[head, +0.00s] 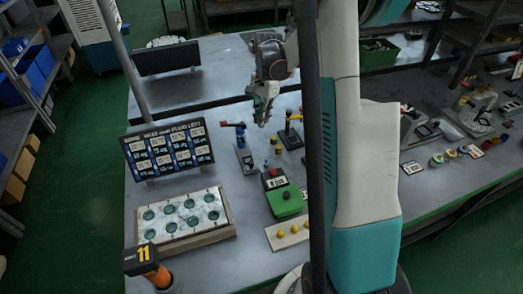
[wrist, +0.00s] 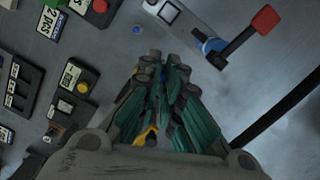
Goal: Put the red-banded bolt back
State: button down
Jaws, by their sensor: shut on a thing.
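My gripper (head: 262,112) hangs over the grey table, just above and to the right of a valve block with a blue lever and red tip (head: 222,123). In the wrist view my gripper (wrist: 167,72) has its dark and teal fingers closed together, around something they mostly hide. A small yellow patch shows between the fingers low down; I cannot tell what it belongs to. No red-banded bolt can be made out in either view. The valve with its red-tipped lever (wrist: 237,37) also stands at the upper right of the wrist view, apart from my fingers.
A pale tray with teal round spots (head: 183,217) lies at the left, before a card panel (head: 168,148). A green box (head: 286,203), a strip with yellow knobs (head: 289,233) and a second valve block (head: 291,135) stand nearby. An orange-handled item tagged 11 (head: 157,272) is in front.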

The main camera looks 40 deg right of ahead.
notch_tip(320, 180, down, 16)
jog(key=b, duration=0.4)
jog(key=shift+r, duration=0.2)
jog(key=shift+f, duration=0.2)
jog(key=c, duration=1.8)
grip_release()
jog(key=shift+r, duration=0.1)
jog(key=r+p, duration=0.1)
jog(key=r, duration=0.3)
jog(key=d+r+p, duration=0.1)
jog(key=r, duration=0.3)
jog(key=r+p, duration=0.1)
jog(key=r, duration=0.3)
jog(key=shift+w+d+p, duration=0.1)
jog(key=shift+d+p, duration=0.05)
jog(key=shift+p, duration=0.25)
